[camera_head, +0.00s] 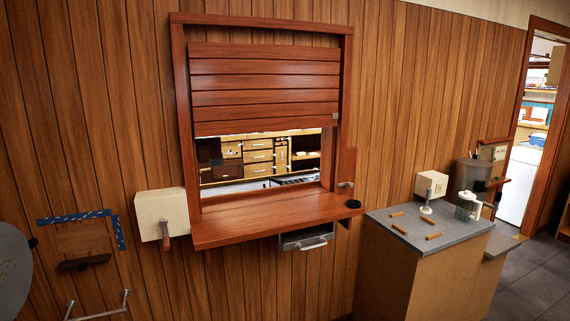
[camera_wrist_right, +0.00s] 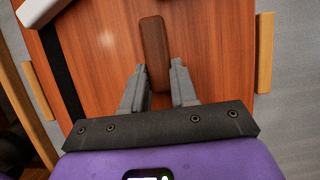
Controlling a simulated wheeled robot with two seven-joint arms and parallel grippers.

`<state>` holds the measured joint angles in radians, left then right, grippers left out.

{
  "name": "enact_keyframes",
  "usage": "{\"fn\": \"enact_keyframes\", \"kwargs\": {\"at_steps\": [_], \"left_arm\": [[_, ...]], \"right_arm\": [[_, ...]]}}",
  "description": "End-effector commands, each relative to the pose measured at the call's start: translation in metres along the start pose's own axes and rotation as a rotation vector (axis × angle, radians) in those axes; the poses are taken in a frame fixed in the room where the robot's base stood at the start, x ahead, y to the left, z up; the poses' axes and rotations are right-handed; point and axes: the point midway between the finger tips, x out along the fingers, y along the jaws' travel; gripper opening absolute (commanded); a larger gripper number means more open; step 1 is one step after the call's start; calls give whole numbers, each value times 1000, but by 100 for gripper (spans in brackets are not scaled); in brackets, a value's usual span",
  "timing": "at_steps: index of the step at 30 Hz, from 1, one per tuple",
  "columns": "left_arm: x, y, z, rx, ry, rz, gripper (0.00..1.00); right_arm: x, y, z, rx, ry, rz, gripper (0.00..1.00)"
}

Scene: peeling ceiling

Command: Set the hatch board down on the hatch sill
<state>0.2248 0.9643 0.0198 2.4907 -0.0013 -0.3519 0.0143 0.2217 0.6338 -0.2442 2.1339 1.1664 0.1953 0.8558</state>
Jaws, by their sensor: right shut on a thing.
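The hatch sill (camera_head: 275,216) is a reddish wooden shelf on the plank wall, under the framed hatch opening in the head view. A small black round thing (camera_head: 352,204) is at its right end; the rest of its top looks clear. In the right wrist view, my right gripper (camera_wrist_right: 158,80) is shut on the dark brown handle (camera_wrist_right: 153,40) of the reddish hatch board (camera_wrist_right: 210,45). The board fills much of that view, with a black strip along its left part. Neither the board nor either gripper shows in the head view.
A slatted shutter (camera_head: 265,85) covers the upper opening. A white box (camera_head: 162,214) hangs left of the sill. A grey counter (camera_head: 440,225) at right carries several wooden sticks and a glass jug (camera_head: 466,205). In the wrist view, tan strips (camera_wrist_right: 265,50) flank the board over a grey surface.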

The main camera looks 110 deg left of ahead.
Motion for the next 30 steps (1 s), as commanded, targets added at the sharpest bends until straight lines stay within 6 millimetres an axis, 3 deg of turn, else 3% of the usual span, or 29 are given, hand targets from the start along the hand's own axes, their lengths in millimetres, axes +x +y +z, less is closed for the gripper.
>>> {"fn": "enact_keyframes", "kwargs": {"at_steps": [30], "left_arm": [[-48, 18, 2, 0, 0, 0, 51]], "right_arm": [[-50, 0, 22, -1, -4, -1, 0]]}}
